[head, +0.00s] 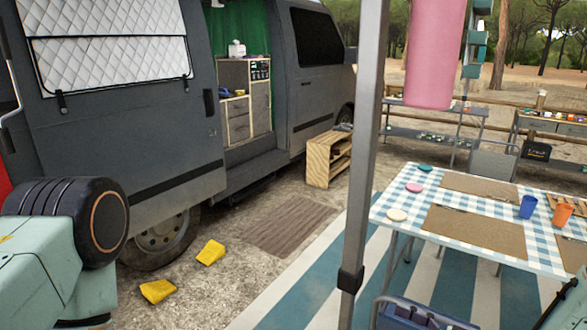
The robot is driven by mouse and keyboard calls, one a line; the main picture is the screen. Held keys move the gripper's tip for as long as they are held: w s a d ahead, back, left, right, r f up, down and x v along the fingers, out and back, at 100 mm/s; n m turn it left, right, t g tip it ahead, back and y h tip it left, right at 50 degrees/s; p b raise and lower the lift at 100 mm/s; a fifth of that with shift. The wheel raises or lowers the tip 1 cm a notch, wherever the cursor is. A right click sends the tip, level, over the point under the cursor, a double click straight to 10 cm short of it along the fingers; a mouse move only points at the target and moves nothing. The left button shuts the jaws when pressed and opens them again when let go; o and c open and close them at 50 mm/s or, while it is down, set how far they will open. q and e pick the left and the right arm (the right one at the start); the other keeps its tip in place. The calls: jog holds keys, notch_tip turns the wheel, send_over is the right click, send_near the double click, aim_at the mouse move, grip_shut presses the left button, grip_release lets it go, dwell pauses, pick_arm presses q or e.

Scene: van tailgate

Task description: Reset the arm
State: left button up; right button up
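Neither of my grippers shows in the head view. A pale green body part with a large black round joint fills the lower left corner, and I take it to be mine. Whether any arm is folded or stretched out cannot be told from this view.
A grey van (110,130) with an open side door stands at left. A checked table (385,205) with cups and placemats is at right. A grey pole (363,150) rises in front. Yellow blocks (210,252) lie by the wheel. A wooden crate (320,163) stands beside the van.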

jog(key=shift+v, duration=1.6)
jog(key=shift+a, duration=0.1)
